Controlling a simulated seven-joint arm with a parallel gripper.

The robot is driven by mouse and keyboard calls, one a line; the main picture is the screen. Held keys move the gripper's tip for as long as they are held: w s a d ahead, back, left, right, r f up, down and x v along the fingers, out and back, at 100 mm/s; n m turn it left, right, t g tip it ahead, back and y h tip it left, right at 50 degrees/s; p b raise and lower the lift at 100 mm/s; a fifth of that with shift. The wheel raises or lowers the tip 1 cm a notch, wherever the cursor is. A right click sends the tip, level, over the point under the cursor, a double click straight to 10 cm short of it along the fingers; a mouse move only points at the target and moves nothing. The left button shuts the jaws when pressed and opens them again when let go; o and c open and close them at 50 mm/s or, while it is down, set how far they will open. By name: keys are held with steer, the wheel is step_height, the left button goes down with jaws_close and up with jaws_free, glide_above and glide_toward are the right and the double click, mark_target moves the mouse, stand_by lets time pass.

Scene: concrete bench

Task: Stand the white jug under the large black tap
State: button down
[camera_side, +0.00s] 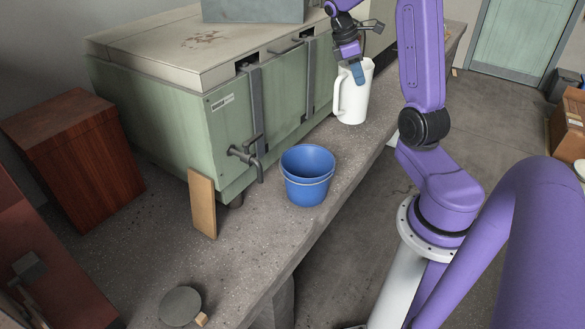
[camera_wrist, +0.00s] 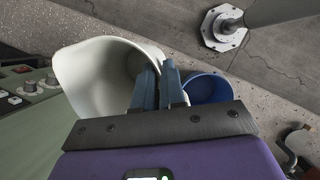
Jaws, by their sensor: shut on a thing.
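The white jug (camera_side: 353,103) is upright at the far part of the bench, its handle facing left; its base appears to be on the bench top. My gripper (camera_side: 358,76) is at the jug's upper rim. In the wrist view the gripper (camera_wrist: 157,72) is shut on the wall of the jug (camera_wrist: 85,72), whose open mouth faces the camera. The large black tap (camera_side: 246,155) sticks out low from the front of the green chest, well nearer the side camera than the jug. A blue bucket (camera_side: 307,177) stands between them, just right of the tap's outlet.
The green chest (camera_side: 185,110) lines the bench's back side. A wooden board (camera_side: 202,204) leans against its near corner. A grey disc (camera_side: 180,306) lies at the bench's near end. The concrete bench (camera_side: 258,228) is bare in front of the bucket.

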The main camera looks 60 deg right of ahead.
steer(key=s+a+r+m+y, duration=0.1)
steer(key=a+r+m+y, duration=0.15)
steer(key=r+m, duration=0.45)
steer(key=a+r+m+y, duration=0.2)
steer(key=r+m+y, duration=0.1)
steer(key=r+m, duration=0.4)
steer(key=w+a+n+h, duration=0.1)
steer(key=w+a+n, duration=0.3)
steer(key=a, duration=0.9)
steer(key=w+a+n+h, duration=0.2)
steer(key=w+a, duration=0.3)
steer(key=a, duration=0.9)
steer(key=shift+w+f+n+g, duration=0.15)
steer(key=shift+w+n+g, duration=0.25)
steer(key=shift+n, duration=0.5)
